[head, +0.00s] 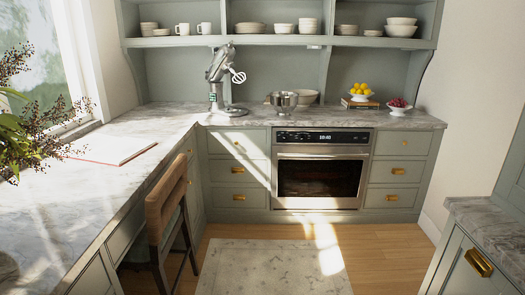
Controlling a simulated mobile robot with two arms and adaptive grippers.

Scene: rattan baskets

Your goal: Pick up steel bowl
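Neither my left nor my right gripper is in view.
A stand mixer (216,82) stands left of the steel bowl. Lemons on a dish (360,97) and a fruit bowl (399,107) are to the right. A wooden chair (167,207) is by the left counter. A rug (274,268) covers open floor before the oven (320,175).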

